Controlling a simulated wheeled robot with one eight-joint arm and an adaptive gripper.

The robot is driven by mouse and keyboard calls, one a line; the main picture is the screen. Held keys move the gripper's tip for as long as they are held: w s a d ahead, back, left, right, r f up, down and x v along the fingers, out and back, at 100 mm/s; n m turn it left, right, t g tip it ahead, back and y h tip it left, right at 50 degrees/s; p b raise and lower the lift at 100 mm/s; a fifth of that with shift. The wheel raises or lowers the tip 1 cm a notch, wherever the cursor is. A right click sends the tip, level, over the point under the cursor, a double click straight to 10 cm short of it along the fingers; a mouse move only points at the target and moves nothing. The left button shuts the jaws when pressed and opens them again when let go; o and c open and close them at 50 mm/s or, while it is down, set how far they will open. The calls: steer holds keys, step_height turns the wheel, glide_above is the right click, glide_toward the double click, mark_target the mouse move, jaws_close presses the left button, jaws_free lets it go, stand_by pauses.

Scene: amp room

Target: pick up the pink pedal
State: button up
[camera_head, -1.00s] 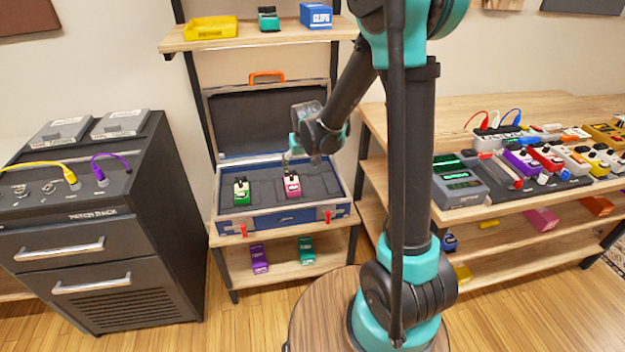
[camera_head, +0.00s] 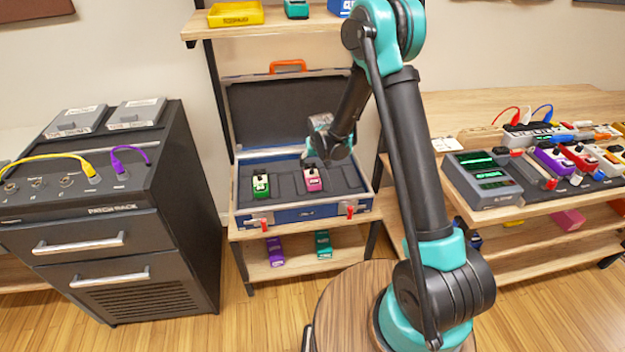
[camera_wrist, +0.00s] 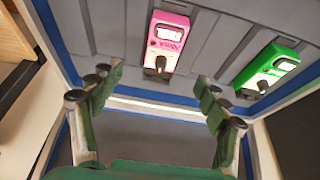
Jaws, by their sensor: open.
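The pink pedal (camera_head: 313,180) sits in the foam bed of the open blue case (camera_head: 300,215), right of a green pedal (camera_head: 260,185). In the wrist view the pink pedal (camera_wrist: 167,42) lies ahead of my gripper (camera_wrist: 158,95), roughly between the lines of its two spread fingers. The green pedal (camera_wrist: 268,68) lies to its right there. My gripper (camera_head: 312,155) is open and empty, inside the case area near the pink pedal. Its fingers are apart from the pedal in the wrist view. The fingertips are hard to make out in the head view.
The case's raised lid (camera_head: 285,115) stands behind the pedals. An upper shelf (camera_head: 270,27) with a yellow tray (camera_head: 236,14) hangs above. A black patch rack (camera_head: 110,210) stands left. A pedal-covered table (camera_head: 480,110) stands right. Purple (camera_head: 275,250) and teal (camera_head: 323,244) pedals sit below.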

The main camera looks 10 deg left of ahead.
glide_above(312, 174)
steer(key=s+d, duration=0.1)
steer(key=s, duration=0.2)
steer(key=f, duration=0.4)
steer(key=shift+w+d+f, duration=0.1)
steer(key=shift+w+f, duration=0.15)
steer(key=shift+a+x, duration=0.15)
steer(key=shift+x, duration=1.2)
steer(key=shift+a+x, duration=0.15)
steer(key=shift+x, duration=1.2)
steer(key=shift+w+r, duration=0.15)
steer(key=shift+c, duration=0.3)
steer(key=c, duration=1.6)
